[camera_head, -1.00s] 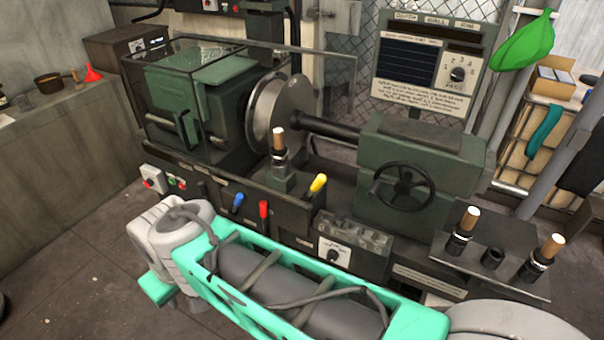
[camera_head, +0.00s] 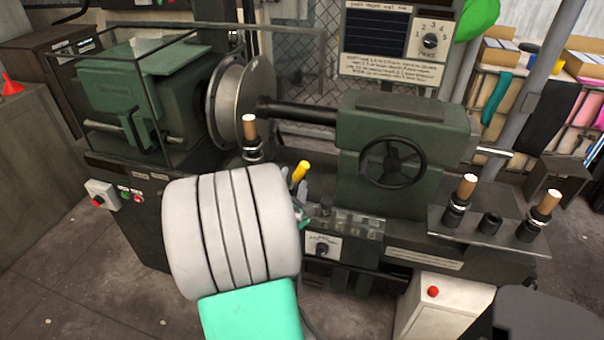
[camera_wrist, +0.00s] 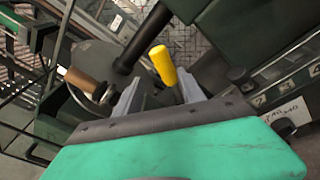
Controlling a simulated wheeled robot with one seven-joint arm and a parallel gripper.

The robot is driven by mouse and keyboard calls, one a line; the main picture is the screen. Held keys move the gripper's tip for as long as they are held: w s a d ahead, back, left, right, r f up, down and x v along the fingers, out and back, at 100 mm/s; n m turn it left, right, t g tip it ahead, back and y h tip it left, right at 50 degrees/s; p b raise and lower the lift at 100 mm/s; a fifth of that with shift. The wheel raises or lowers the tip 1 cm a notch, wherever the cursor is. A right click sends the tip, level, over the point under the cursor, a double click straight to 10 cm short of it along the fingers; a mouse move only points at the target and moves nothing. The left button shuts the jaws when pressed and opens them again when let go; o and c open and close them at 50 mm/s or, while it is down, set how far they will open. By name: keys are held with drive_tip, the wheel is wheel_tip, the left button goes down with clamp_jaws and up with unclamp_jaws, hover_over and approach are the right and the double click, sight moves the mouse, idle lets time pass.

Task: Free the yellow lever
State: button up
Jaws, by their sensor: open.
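The yellow lever (camera_head: 301,172) stands tilted on the front of the green lathe-like machine, just right of my arm. It also shows in the wrist view (camera_wrist: 163,65), between the two grey fingers of my gripper (camera_wrist: 158,78). The fingers are open, one on each side of the lever as seen there, with gaps on both sides. I cannot tell how deep the lever sits between them. In the head view my wrist hides the lever's lower part and most of the gripper.
A wooden-handled tool post (camera_head: 249,135) stands left of the lever. A dial panel (camera_head: 322,246) is below right, and a handwheel (camera_head: 392,163) further right. Two wooden-handled tools stand on the right shelf (camera_head: 462,233). Clear floor shows at left.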

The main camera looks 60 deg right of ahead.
sight(302, 164)
drive_tip(key=s+n, duration=0.1)
drive_tip(key=n, duration=0.1)
drive_tip(key=shift+s+d+n+h, duration=0.25)
drive_tip(key=shift+s+n+h, duration=0.05)
drive_tip(key=shift+s, duration=0.1)
drive_tip(key=shift+w+d+r, duration=0.1)
drive_tip(key=shift+d+r, duration=0.05)
drive_tip(key=shift+d, duration=0.15)
drive_tip(key=p+x, duration=0.3)
drive_tip(key=x, duration=0.3)
drive_tip(key=shift+w+d+r, duration=0.1)
drive_tip(key=shift+w+d, duration=0.2)
drive_tip(key=shift+d, duration=0.2)
clamp_jaws()
